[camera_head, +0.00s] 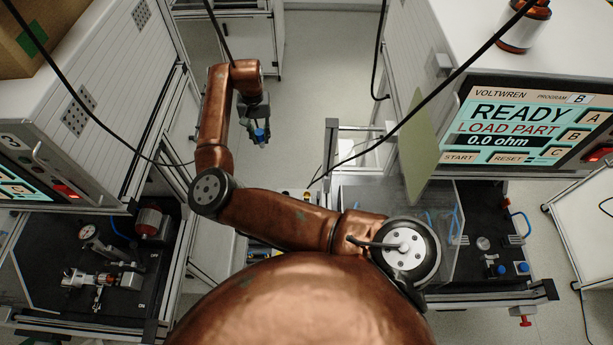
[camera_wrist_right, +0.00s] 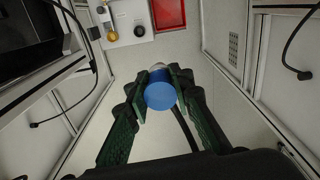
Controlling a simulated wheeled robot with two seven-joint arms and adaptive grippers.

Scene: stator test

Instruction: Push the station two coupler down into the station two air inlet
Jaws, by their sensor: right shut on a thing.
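My right gripper (camera_head: 260,128) hangs over the pale floor between the benches in the head view. It is shut on a blue coupler (camera_head: 260,135), whose lower end shows below the fingers. In the right wrist view the coupler (camera_wrist_right: 161,96) is a blue cylinder with a round, lighter blue face toward the camera and a pale far end. The green-padded fingers (camera_wrist_right: 160,88) press on its two sides. My left gripper is not in view. I cannot pick out the station two air inlet; small blue fittings (camera_head: 501,270) stand on the right bench, apart from the gripper.
A right-hand tester screen (camera_head: 535,128) reads READY, LOAD PART. A clear panel (camera_head: 420,210) stands beside its bench. The left station (camera_head: 92,255) holds a gauge and a clamp. Black cables hang across the view. The wrist view shows a red tray (camera_wrist_right: 169,13).

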